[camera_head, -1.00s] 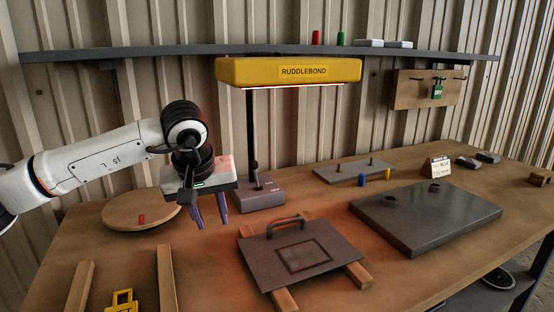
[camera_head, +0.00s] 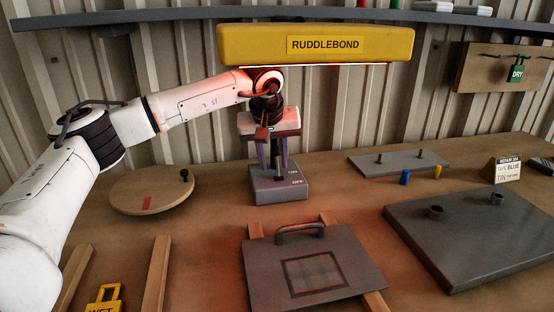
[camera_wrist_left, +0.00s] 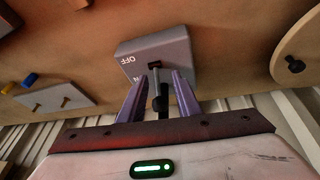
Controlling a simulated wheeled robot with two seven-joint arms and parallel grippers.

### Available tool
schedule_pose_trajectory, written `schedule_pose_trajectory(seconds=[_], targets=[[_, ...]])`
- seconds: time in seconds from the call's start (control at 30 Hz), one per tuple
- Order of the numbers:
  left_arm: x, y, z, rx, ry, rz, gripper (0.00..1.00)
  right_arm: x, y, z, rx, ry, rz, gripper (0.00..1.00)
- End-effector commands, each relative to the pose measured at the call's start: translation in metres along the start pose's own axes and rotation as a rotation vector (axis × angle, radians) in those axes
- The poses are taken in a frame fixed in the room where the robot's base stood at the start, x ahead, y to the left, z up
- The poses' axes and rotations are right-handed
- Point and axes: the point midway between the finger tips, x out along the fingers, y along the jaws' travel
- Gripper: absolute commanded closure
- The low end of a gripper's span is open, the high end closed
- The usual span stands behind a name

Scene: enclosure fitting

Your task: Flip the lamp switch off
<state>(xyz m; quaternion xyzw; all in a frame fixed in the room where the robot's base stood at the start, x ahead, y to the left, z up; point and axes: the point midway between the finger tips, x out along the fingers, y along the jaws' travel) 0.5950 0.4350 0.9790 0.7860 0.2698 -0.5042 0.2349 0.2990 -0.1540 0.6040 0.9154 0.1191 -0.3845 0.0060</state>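The yellow lamp head (camera_head: 315,45), marked RUDDLEBOND, has a lit strip along its lower edge. The grey lamp base (camera_head: 280,188) stands on the bench below it. The base also shows in the left wrist view (camera_wrist_left: 178,50), with OFF and a partly hidden ON lettered beside a dark switch slot and lever (camera_wrist_left: 155,68). My left gripper (camera_head: 272,168) points down at the base; in the wrist view its purple fingers (camera_wrist_left: 158,82) are apart, one on each side of the lever. Contact cannot be told. The lamp post is mostly hidden behind my gripper. My right gripper is out of view.
A round wooden board (camera_head: 125,197) lies left of the base. A grey panel with a handle (camera_head: 262,270) lies in front on wooden rails. A large grey plate (camera_head: 470,245) and a small pegged plate (camera_head: 370,165) lie to the right.

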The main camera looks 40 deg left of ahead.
Motion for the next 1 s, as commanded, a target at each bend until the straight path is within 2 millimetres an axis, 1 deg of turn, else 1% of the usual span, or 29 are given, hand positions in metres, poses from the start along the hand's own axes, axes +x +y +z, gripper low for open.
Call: schedule_pose_trajectory(seconds=[0.03, 0.1, 0.2, 0.3, 0.4, 0.53, 0.77, 0.8, 0.93, 1.0], targets=[[0.002, 0.003, -0.007, -0.001, -0.001, 0.000, 0.69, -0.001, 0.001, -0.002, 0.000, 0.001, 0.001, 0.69], [0.006, 0.005, -0.016, -0.001, -0.001, 0.001, 0.69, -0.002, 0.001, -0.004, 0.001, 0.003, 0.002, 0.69], [0.013, 0.007, -0.025, 0.000, -0.001, -0.002, 0.69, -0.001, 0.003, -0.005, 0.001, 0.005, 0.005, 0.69], [0.028, 0.006, -0.023, 0.001, -0.002, -0.002, 0.69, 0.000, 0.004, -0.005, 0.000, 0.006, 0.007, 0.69], [0.036, 0.006, -0.023, 0.000, -0.001, 0.000, 0.69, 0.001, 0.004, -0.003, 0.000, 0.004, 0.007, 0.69], [0.040, 0.006, -0.023, 0.000, 0.000, 0.000, 0.69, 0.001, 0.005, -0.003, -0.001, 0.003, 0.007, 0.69], [0.040, 0.006, -0.023, 0.000, 0.000, 0.001, 0.69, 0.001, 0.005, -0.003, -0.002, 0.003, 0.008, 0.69], [0.040, 0.006, -0.023, 0.000, 0.000, 0.001, 0.76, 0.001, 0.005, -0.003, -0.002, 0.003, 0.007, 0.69], [0.040, 0.006, -0.023, 0.000, 0.000, 0.001, 0.98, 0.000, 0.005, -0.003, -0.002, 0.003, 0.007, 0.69], [0.040, 0.006, -0.023, 0.000, 0.001, 0.001, 1.00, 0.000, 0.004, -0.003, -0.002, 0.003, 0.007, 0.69]])
